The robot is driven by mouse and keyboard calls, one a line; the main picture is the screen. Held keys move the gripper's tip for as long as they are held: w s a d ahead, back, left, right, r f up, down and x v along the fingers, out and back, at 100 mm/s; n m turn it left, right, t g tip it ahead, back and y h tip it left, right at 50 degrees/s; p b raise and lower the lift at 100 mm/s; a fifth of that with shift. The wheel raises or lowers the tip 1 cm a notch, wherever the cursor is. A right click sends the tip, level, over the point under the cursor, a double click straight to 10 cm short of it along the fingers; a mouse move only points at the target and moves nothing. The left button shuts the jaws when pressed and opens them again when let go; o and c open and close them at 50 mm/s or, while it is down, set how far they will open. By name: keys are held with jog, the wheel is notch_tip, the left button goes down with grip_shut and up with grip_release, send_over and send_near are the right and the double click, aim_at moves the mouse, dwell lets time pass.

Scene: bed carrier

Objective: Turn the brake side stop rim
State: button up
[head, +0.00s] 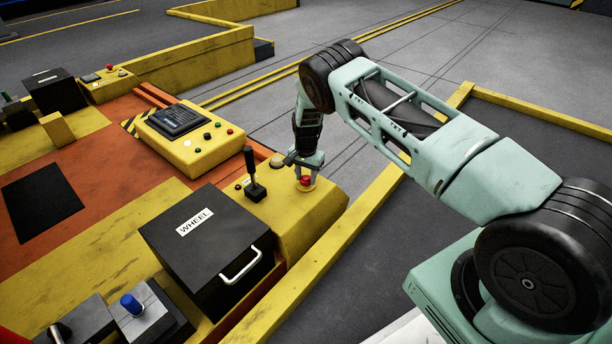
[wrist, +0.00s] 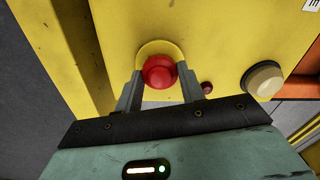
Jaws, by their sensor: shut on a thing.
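The stop is a red mushroom button (wrist: 159,72) with a round yellow rim (wrist: 156,47) behind it, on a yellow panel. In the head view the red button (head: 306,180) is on the yellow box at the console's near right corner. My gripper (wrist: 160,76) has one finger on each side of the rim and is shut on it, with the red button between the fingers. In the head view my gripper (head: 305,166) comes down on the stop from above. The fingers hide part of the rim's sides.
Close by are a cream round button (wrist: 265,80), a small dark red button (wrist: 207,87) and a black upright lever (head: 253,175). A black box marked WHEEL (head: 205,240) with a metal handle stands nearer. A yellow rail (head: 345,250) runs along the right.

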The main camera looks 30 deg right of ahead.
jog(key=o, duration=1)
notch_tip(320, 180, up, 17)
jog(key=p, duration=0.8)
jog(key=shift+r, duration=0.15)
